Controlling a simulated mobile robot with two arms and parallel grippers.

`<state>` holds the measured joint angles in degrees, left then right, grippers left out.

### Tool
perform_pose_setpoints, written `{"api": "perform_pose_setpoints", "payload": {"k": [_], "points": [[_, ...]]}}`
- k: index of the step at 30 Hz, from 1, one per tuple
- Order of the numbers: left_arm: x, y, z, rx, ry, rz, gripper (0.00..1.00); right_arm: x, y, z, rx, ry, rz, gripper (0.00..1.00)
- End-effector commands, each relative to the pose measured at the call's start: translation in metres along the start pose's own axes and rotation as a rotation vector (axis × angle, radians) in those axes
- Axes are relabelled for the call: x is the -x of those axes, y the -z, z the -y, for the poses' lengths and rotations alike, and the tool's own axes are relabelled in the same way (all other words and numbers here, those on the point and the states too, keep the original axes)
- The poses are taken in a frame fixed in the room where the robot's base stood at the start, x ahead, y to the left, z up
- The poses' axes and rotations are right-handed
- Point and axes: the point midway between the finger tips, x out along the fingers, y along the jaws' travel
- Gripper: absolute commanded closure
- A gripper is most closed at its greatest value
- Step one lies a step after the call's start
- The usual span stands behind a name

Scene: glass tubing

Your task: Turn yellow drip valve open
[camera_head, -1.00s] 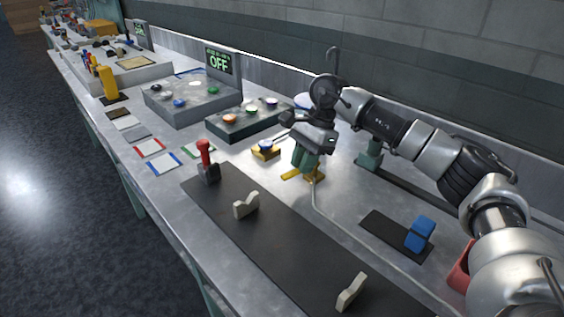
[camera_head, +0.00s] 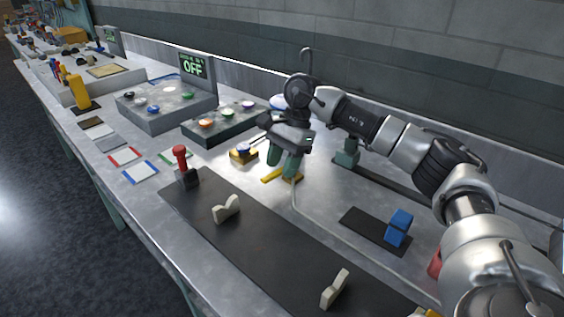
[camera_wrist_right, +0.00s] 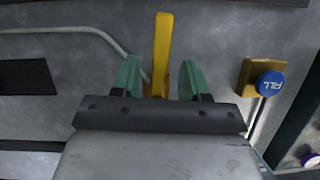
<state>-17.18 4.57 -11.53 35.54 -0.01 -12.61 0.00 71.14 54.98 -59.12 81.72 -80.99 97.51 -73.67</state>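The yellow drip valve (camera_head: 268,180) stands on the bench below my right gripper. Its long yellow handle (camera_wrist_right: 163,48) shows in the right wrist view, pointing to the top of the picture. My right gripper (camera_head: 283,163) is open, with its two green fingers apart. In the right wrist view the right gripper's fingers (camera_wrist_right: 160,78) are on either side of the valve, with a gap on both sides. The lower part of the valve is partly hidden behind the gripper body. My left gripper is not in view.
A yellow block with a blue FILL button (camera_wrist_right: 270,84) stands close beside the gripper. A grey tube (camera_head: 297,205) runs along the bench from the valve. A red lever (camera_head: 181,160), a blue block (camera_head: 399,226) and a display reading OFF (camera_head: 194,68) are around.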

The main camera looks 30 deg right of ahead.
Motion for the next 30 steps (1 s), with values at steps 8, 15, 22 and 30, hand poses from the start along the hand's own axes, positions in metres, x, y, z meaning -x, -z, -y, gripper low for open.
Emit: {"api": "perform_pose_setpoints", "payload": {"k": [8, 15, 22, 30], "points": [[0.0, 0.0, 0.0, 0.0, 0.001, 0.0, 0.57, 0.011, 0.0, 0.001, 0.0, 0.002, 0.0, 0.55], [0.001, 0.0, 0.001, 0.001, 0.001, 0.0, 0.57, 0.058, -0.001, 0.001, 0.0, 0.004, 0.002, 0.55], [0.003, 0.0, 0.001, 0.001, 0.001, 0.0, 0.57, 0.096, 0.0, 0.001, 0.0, 0.002, 0.001, 0.55], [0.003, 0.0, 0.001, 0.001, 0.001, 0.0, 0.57, 0.108, 0.0, 0.0, 0.0, -0.001, 0.0, 0.55]]}}
